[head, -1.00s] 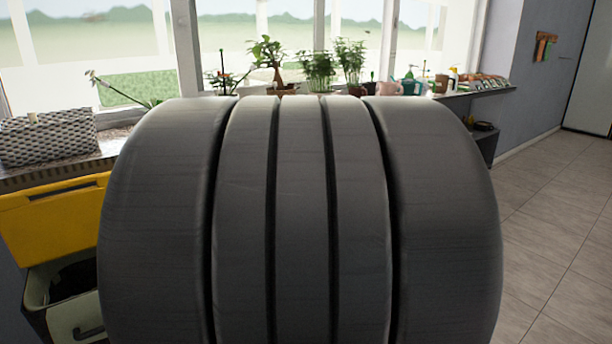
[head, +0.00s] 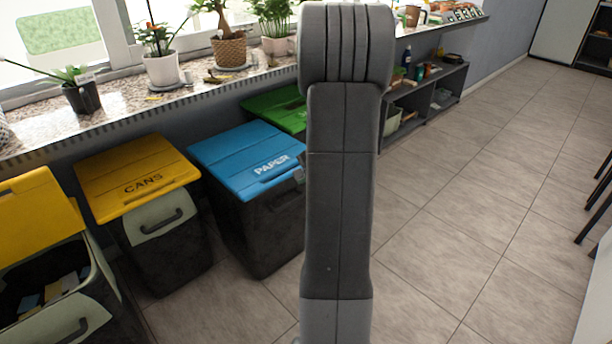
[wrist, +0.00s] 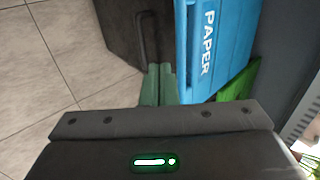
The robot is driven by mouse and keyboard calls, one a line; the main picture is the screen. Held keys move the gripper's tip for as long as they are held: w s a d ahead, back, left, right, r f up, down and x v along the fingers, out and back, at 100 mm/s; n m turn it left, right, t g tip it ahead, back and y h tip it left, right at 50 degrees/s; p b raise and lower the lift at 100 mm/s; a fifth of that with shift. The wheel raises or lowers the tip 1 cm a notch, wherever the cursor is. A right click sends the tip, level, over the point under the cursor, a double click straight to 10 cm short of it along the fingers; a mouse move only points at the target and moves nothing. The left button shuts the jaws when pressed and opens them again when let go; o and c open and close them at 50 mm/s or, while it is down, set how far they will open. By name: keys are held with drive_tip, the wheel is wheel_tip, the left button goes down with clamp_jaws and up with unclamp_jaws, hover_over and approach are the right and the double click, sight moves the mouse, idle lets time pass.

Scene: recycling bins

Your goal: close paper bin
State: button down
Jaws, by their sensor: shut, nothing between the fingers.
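The paper bin has a blue lid (head: 240,155) marked PAPER and a dark body (head: 262,232). In the head view the lid lies down flat over the body. My arm hides the bin's right side. In the wrist view the blue lid (wrist: 222,50) fills the upper middle, with the dark body (wrist: 137,40) to its left. My gripper (wrist: 158,84) shows two green fingers pressed together, empty, beside the lid's edge. I cannot tell whether they touch it. In the head view my gripper is mostly hidden behind my arm.
A cans bin with a yellow lid (head: 137,178) stands left of the paper bin. Further left, another bin has its yellow lid (head: 40,215) raised. A green lid (head: 278,108) lies beyond. A plant-lined sill (head: 120,105) runs above. Tiled floor (head: 455,215) is open to the right.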

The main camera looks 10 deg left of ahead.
drive_tip(key=w+a+r+b+x, duration=0.1)
drive_tip(key=b+x, duration=0.1)
drive_tip(key=x, duration=0.8)
drive_tip(key=shift+a+r, duration=0.2)
drive_tip(key=shift+a, duration=0.15)
drive_tip(key=shift+w, duration=0.2)
